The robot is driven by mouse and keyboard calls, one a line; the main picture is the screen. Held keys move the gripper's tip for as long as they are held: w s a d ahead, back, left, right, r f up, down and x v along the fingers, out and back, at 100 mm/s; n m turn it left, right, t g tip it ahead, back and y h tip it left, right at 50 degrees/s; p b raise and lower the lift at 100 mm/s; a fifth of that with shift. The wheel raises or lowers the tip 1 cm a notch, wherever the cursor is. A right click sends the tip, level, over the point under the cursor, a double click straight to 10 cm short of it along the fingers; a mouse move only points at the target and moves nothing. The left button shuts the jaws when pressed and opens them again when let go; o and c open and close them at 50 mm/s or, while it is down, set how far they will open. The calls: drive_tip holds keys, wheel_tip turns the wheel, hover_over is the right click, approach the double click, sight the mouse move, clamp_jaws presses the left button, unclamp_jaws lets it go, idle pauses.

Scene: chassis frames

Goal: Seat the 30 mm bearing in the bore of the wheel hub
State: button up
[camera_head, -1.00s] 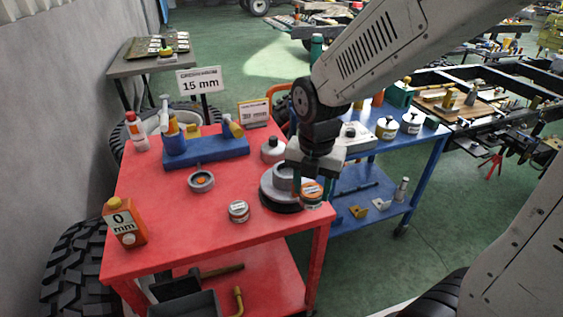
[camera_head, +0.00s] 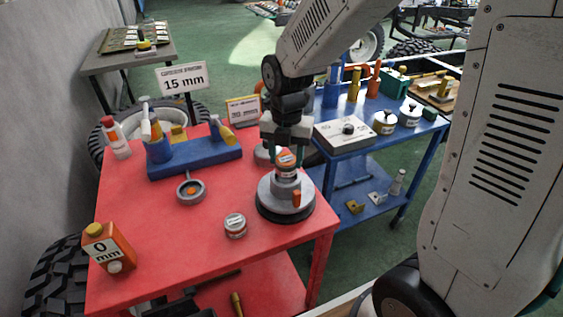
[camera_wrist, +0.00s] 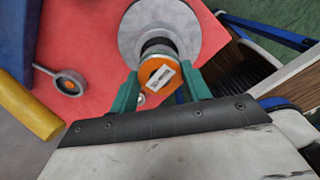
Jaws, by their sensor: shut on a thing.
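My gripper (camera_head: 286,155) is shut on a short cylinder with an orange top and a white label, which I take for the bearing (camera_head: 286,160). Its label is too small to read. In the wrist view the green fingers grip the orange-topped bearing (camera_wrist: 158,76) from both sides. The wheel hub (camera_head: 272,200), a grey stepped disc on a dark base, stands on the red table directly below the bearing. The hub also shows in the wrist view (camera_wrist: 190,25), beyond the bearing. The bearing hides the bore, and I cannot tell whether they touch.
A small labelled tin (camera_head: 235,226) and a grey ring (camera_head: 190,191) are on the red table (camera_head: 150,215). A blue block (camera_head: 200,158) with tools is behind, an orange bottle (camera_head: 108,248) at front left. A blue cart (camera_head: 385,150) stands to the right.

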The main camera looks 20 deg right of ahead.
sight(286, 159)
drive_tip(key=shift+w+f, duration=0.1)
drive_tip(key=shift+f, duration=1.65)
drive_tip(key=shift+f, duration=0.15)
drive_tip(key=o, duration=1.4)
